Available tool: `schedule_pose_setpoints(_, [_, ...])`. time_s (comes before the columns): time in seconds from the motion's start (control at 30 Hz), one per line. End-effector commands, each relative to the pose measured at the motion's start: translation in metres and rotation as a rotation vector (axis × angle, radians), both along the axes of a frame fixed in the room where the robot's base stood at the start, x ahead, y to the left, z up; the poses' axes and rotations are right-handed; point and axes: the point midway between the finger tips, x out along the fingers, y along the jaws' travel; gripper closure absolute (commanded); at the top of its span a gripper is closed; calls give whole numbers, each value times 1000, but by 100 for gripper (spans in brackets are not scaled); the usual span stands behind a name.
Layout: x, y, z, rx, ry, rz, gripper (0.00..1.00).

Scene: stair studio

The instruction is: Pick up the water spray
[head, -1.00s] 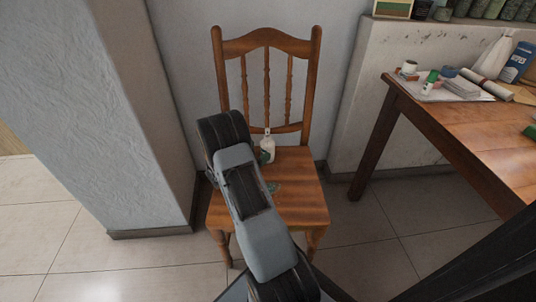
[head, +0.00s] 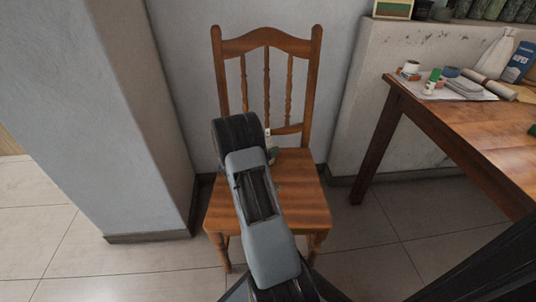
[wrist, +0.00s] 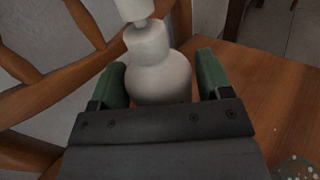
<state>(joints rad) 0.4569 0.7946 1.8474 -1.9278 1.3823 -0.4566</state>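The water spray is a white bottle (wrist: 160,78) with a narrower neck and white top. It stands on the seat of a wooden chair, near the backrest. In the head view only a small part of the bottle (head: 269,140) shows past my arm. In the wrist view my gripper (wrist: 163,66) has its two green fingers on either side of the bottle's body. The fingers are apart, with a gap on the right; the left finger is very close, and I cannot tell if it touches. The bottle's lower part is hidden by the gripper body.
The wooden chair (head: 300,205) stands against the wall, its slatted backrest behind the bottle. A green patterned item (wrist: 298,168) lies on the seat at lower right in the wrist view. A wooden table (head: 470,125) with supplies stands right; a wall pillar (head: 125,120) stands left.

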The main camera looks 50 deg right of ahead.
Motion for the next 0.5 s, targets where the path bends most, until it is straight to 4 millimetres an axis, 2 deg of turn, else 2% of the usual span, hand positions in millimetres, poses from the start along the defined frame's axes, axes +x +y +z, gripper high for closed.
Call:
schedule_pose_setpoints(0.03, [0,0,0,0,0,0,33])
schedule_pose_setpoints(0.4, [0,0,0,0,0,0,69])
schedule_pose_setpoints(0.5, [0,0,0,-1,0,0,74])
